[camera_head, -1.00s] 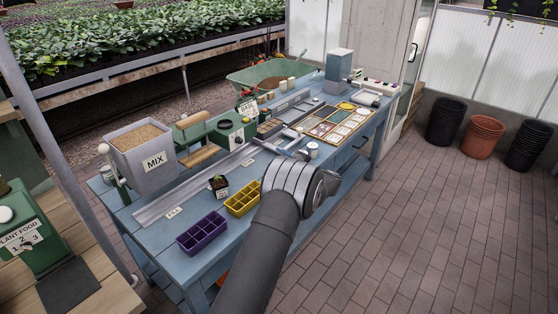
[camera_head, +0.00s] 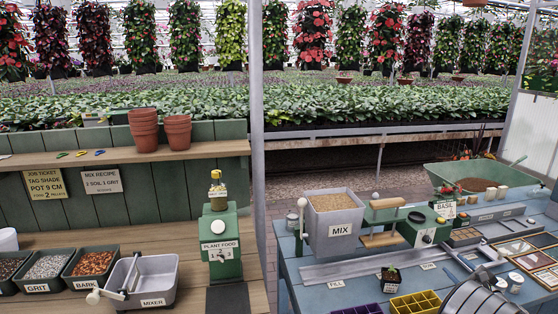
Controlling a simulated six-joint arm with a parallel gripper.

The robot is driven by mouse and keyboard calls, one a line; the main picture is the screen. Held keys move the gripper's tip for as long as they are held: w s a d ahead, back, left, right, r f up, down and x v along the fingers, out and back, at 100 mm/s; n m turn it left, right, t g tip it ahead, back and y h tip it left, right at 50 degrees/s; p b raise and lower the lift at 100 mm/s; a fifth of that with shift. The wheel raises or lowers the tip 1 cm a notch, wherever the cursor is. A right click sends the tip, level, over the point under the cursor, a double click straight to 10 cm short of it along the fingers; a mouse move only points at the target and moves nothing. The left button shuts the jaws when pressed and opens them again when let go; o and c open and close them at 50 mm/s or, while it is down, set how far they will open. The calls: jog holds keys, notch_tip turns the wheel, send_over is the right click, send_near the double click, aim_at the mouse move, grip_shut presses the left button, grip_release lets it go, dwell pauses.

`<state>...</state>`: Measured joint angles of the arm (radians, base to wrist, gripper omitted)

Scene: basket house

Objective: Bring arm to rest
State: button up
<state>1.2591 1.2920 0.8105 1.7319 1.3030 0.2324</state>
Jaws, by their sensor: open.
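A ribbed grey part of my arm (camera_head: 482,297) shows at the lower right, over the front of the blue workbench (camera_head: 310,290). It is cut off by the bottom edge. I cannot make out the jaws of my gripper; nothing visibly held shows by the arm. A yellow compartment tray (camera_head: 415,303) is just left of the arm. A small potted plant (camera_head: 390,279) stands behind that tray. A purple tray (camera_head: 357,309) is partly cut off at the bottom.
The bench carries a MIX hopper (camera_head: 334,221), a green press (camera_head: 424,228) and a white jar (camera_head: 515,282) close to my arm. At left, a wooden bench holds a green PLANT FOOD dispenser (camera_head: 220,244) and a grey mixer (camera_head: 150,280). A grey post (camera_head: 257,130) stands between the benches.

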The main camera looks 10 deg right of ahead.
aim_at(429, 242)
jog(key=w, duration=1.2)
jog(key=shift+w, duration=0.1)
jog(key=s, duration=1.8)
jog(key=w, duration=1.7)
jog(key=shift+w, duration=0.55)
jog(key=n, duration=0.9)
jog(key=shift+s, duration=0.15)
jog(key=s, duration=0.8)
jog(key=shift+s, duration=0.4)
